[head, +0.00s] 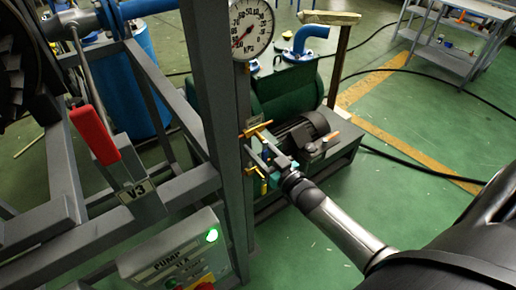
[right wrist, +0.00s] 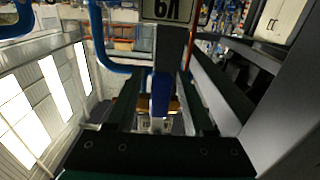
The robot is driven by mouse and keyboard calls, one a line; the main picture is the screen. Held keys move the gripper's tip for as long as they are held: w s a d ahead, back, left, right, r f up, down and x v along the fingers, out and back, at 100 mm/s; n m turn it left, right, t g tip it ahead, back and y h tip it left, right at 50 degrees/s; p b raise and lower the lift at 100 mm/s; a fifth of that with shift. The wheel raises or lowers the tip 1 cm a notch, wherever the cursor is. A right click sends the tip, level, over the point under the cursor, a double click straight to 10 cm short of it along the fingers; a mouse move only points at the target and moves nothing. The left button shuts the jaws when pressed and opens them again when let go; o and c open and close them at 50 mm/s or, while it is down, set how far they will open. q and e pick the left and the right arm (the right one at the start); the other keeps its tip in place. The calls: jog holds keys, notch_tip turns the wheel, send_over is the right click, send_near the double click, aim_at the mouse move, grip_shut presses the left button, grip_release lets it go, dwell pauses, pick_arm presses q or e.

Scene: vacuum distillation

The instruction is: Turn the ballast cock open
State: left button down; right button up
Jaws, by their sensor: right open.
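I cannot tell for sure which one is the ballast cock. My right gripper (head: 262,156) is open at the post, just below the yellow handle; its fingers partly hide the fittings there. In the right wrist view, the open dark fingers (right wrist: 162,100) have a blue part (right wrist: 161,92) between or beyond them; contact cannot be told. My left gripper is not in view.
The grey frame post (head: 217,120) carries a round gauge (head: 251,28). A red-handled valve lever (head: 95,134) tagged V3 and a pump box (head: 178,262) with a lit green button are at left.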

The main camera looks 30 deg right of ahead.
jog(key=shift+w, duration=0.15)
jog(key=shift+c, duration=0.2)
grip_shut()
dwell(1.2)
